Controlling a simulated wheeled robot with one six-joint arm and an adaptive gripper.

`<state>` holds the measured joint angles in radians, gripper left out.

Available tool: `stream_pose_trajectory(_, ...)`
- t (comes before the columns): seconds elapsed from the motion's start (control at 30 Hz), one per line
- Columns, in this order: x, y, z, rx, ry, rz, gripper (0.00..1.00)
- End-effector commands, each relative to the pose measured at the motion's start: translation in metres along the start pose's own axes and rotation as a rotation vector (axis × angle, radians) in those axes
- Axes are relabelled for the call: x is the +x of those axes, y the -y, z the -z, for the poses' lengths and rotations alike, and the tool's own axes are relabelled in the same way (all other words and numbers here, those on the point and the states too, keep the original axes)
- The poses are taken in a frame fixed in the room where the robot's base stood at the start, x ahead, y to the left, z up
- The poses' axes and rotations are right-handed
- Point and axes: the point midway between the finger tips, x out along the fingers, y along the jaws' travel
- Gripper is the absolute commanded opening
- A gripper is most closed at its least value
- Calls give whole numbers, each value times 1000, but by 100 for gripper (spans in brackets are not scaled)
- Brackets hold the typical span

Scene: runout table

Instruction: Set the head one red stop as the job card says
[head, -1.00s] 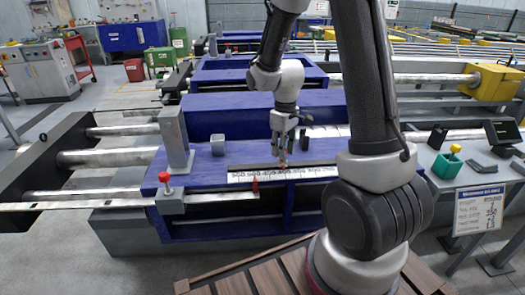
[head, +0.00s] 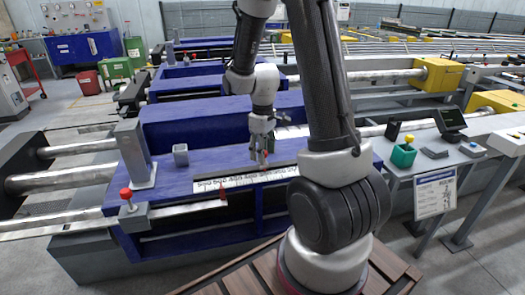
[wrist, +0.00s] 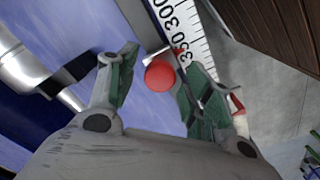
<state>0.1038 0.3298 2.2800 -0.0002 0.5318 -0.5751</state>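My gripper (head: 260,156) is over the blue machine bed, just behind the white number scale (head: 240,180). In the wrist view its two green-padded fingers (wrist: 162,72) are open. A red round knob (wrist: 160,76) shows between them, with a gap visible beside the left finger; contact with the right finger is unclear. A small red part (wrist: 180,52) lies at the scale edge near a number that looks like 350. In the head view another red knob (head: 126,194) tops a grey block at the left, and a red pointer (head: 223,192) stands at the scale. The job card (head: 435,194) is too small to read.
A grey upright post (head: 135,155) and a small grey block (head: 181,154) stand on the bed left of my gripper. Long bars run leftward.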

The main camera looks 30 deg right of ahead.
Motion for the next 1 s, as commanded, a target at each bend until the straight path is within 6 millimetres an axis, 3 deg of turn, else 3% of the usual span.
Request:
stream_pose_trajectory(0.2, -1, 0, 0, 0, 0, 0, 50)
stream_pose_trajectory(0.33, -12, -1, 1, 0, -3, -2, 50)
stream_pose_trajectory(0.7, -91, -1, 1, 0, -4, -3, 50)
stream_pose_trajectory(1.0, -120, 0, 0, 0, 0, 0, 50)
